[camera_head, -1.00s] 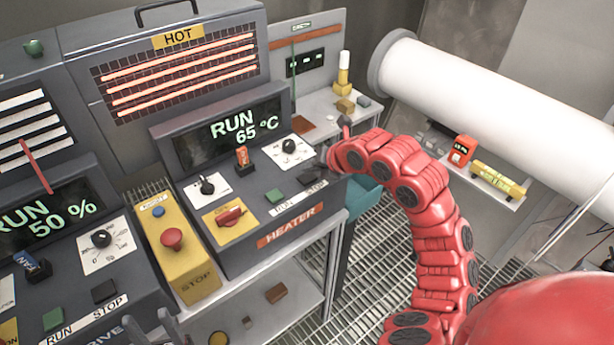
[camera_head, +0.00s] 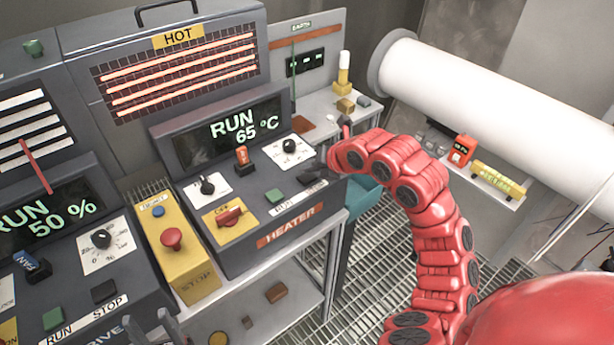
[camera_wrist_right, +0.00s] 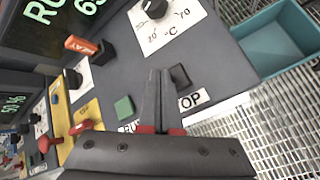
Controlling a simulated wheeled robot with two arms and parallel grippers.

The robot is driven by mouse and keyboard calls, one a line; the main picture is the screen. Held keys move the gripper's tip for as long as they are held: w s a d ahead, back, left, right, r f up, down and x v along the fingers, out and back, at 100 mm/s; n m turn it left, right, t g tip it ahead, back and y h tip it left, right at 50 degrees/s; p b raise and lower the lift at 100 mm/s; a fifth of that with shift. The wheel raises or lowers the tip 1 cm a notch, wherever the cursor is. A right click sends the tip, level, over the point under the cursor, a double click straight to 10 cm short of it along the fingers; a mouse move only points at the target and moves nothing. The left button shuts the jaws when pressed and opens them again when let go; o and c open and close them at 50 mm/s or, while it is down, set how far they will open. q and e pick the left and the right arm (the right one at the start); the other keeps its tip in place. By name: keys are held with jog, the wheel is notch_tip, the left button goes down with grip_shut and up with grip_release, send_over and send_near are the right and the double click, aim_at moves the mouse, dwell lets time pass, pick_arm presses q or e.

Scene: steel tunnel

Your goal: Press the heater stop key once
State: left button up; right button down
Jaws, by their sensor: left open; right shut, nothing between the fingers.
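The heater panel (camera_head: 250,205) shows RUN 65 °C on its display (camera_head: 232,130). Its green run key (camera_head: 275,196) is uncovered. The dark stop key (camera_wrist_right: 180,76) shows in the right wrist view, just right of my right gripper's fingertips (camera_wrist_right: 158,74). I cannot tell whether the fingertips touch the key. My left gripper (camera_head: 148,322) is open at the bottom edge, far from the heater panel.
A yellow stop box with a red mushroom button (camera_head: 172,239) stands left of the heater panel. The drive panel with its black stop key (camera_head: 104,291) is further left. A red switch (camera_head: 229,217) and an orange-tagged switch (camera_head: 242,160) sit on the heater panel.

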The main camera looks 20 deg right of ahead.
aim_at(310, 180)
jog(key=shift+f+b, duration=0.4)
jog(key=shift+b, duration=0.05)
jog(key=shift+f+b, duration=0.45)
jog(key=shift+f, duration=0.05)
dwell(0.5)
jog(key=shift+r, duration=0.9)
jog(key=shift+r, duration=0.1)
jog(key=shift+r+p, duration=0.55)
jog(key=shift+r, duration=1.9)
